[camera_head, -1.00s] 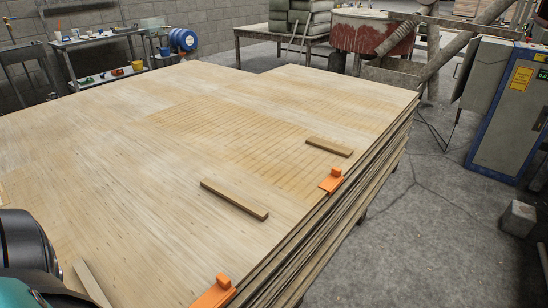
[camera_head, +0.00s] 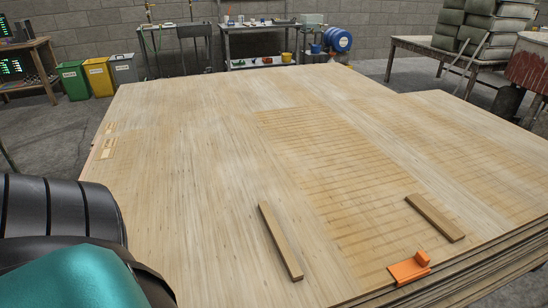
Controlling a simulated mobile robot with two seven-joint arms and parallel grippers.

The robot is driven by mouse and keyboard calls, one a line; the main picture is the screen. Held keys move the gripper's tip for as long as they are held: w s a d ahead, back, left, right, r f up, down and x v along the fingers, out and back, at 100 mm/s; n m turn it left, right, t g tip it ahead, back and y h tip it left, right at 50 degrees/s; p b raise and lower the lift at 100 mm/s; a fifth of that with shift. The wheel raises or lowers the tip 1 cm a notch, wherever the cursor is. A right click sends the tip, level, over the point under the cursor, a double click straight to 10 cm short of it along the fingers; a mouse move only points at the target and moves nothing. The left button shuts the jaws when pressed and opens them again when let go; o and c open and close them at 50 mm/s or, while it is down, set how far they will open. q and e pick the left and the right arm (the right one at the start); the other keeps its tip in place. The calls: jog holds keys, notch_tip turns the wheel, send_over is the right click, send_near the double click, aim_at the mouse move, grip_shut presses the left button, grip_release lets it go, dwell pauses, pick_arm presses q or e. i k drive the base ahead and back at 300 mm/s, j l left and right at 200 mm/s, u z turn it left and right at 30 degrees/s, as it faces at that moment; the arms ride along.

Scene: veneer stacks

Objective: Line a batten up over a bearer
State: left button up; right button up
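Two wooden battens or bearers lie flat and apart on the veneer stack (camera_head: 200,130); I cannot tell which is which. One wooden strip (camera_head: 280,241) lies near the front middle, pointing away from me. The other wooden strip (camera_head: 434,217) lies to its right, slanting. An orange stop (camera_head: 410,267) sits at the front edge of the stack, just below the right strip. Part of my own arm fills the lower left corner. Neither gripper shows.
The stack's front edge runs along the lower right. Green, yellow and grey bins (camera_head: 98,78) stand behind at the left. A metal shelf (camera_head: 262,48) and a blue drum (camera_head: 337,39) stand at the back. A table with sacks (camera_head: 440,49) is at the back right. The stack's middle is bare.

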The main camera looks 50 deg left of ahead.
aim_at(293, 269)
jog(key=i+l+u, duration=0.2)
jog(key=u, duration=0.25)
jog(key=i+l+u, duration=0.5)
jog(key=l+u, duration=0.2)
jog(key=u, duration=0.15)
jog(key=i+l+u, duration=0.15)
jog(key=l+u, duration=0.25)
